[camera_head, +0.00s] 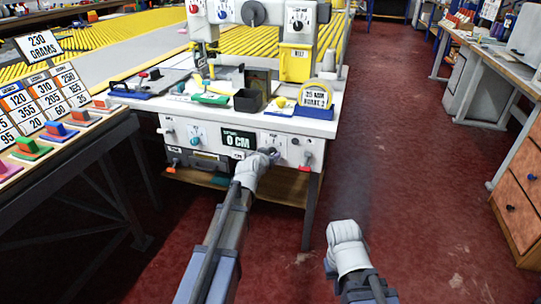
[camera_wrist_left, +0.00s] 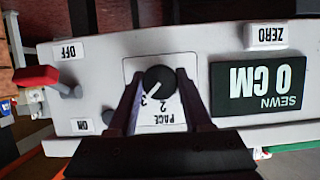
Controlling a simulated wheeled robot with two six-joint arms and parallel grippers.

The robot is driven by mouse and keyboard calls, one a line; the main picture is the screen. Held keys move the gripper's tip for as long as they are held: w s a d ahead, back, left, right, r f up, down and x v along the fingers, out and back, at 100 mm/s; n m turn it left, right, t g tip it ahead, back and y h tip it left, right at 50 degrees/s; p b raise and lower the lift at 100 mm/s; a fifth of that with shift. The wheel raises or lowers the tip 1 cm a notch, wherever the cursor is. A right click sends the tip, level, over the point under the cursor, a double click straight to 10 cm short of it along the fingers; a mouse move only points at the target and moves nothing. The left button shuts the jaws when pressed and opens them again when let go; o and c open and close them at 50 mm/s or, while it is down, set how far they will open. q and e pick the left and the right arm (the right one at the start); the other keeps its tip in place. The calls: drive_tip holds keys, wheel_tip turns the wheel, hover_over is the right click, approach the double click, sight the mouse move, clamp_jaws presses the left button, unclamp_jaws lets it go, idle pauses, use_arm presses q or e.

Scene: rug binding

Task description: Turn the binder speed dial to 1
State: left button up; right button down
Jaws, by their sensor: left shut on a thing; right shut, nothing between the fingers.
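The binder speed dial is a black knob (camera_wrist_left: 159,80) on a white plate marked PACE, seen upside down in the left wrist view. The numbers 2 and 3 show beside it; a 1 cannot be made out. A white pointer mark on the knob seems to point toward the 3. My left gripper (camera_head: 269,155) is at the front panel of the white machine (camera_head: 215,118), its fingers on both sides of the knob and shut on it. In the head view the gripper hides most of the dial. My right gripper (camera_head: 344,232) is shut and empty, above the red floor.
A display (camera_wrist_left: 258,84) reading 0 CM and a ZERO button (camera_wrist_left: 266,35) sit beside the dial. A red-tipped ON/OFF lever (camera_wrist_left: 38,77) is on the other side.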

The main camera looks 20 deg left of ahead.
use_arm(q)
clamp_jaws()
drive_tip(key=shift+f+n+t+h+b, duration=0.1)
drive_tip(key=shift+n+t+h+b, duration=0.35)
drive_tip(key=shift+n+h+b, duration=1.35)
drive_tip(key=shift+f+n+t+h+b, duration=0.1)
drive_tip(key=shift+n+t+h+b, duration=0.75)
drive_tip(key=shift+n, duration=1.8)
drive_tip(key=shift+n+t+h+b, duration=0.1)
drive_tip(key=shift+n+h+b, duration=0.85)
drive_tip(key=shift+n+b, duration=1.05)
drive_tip(key=shift+n, duration=0.35)
drive_tip(key=o, duration=1.1)
unclamp_jaws()
drive_tip(key=shift+a, duration=0.1)
drive_tip(key=shift+o, duration=0.2)
